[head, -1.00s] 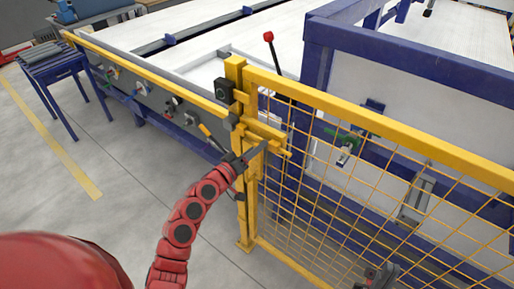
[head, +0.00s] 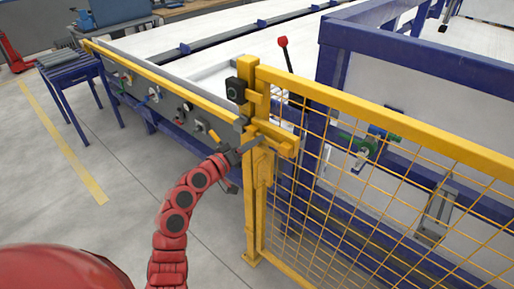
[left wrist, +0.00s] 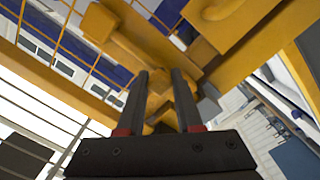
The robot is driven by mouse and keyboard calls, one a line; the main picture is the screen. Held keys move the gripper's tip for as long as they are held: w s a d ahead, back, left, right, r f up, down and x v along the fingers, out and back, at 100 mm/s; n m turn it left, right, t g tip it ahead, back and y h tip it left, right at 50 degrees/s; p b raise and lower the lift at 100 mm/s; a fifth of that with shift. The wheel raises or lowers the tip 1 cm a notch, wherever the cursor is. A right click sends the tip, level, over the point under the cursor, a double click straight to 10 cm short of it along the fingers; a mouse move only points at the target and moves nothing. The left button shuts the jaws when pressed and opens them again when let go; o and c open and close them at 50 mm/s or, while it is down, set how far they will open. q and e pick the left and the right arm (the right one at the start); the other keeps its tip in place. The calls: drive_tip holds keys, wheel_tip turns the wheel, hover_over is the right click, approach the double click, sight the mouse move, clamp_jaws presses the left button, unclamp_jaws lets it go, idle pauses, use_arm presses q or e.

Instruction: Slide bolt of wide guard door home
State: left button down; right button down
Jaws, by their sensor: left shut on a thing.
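The wide guard door (head: 392,121) is a yellow frame with wire mesh, on the right of the head view. A yellow bolt assembly (head: 278,138) lies across its upper left edge, by the yellow post (head: 250,205). My left gripper (head: 257,141) reaches in from the left at the bolt. In the left wrist view, its two dark fingers (left wrist: 161,74) are either side of a yellow bolt handle (left wrist: 158,88), shut on it. The fingers hide part of the handle, and the bolt's exact end position cannot be told. My right gripper is out of view.
A black box (head: 236,91) sits on the post, beside the bolt. A long conveyor panel with a yellow rail (head: 160,83) runs behind it. Blue framing (head: 330,75) stands behind the mesh. The grey floor (head: 110,165) at left is clear.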

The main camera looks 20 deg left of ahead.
use_arm(q)
drive_tip(key=c, duration=0.9)
unclamp_jaws()
drive_tip(key=shift+a+r, duration=0.1)
drive_tip(key=shift+a, duration=0.15)
drive_tip(key=o, duration=0.3)
drive_tip(key=shift+w+a, duration=0.1)
drive_tip(key=b+v, duration=0.3)
drive_tip(key=v, duration=1.4)
drive_tip(key=shift+s+b, duration=0.2)
drive_tip(key=shift+b, duration=0.2)
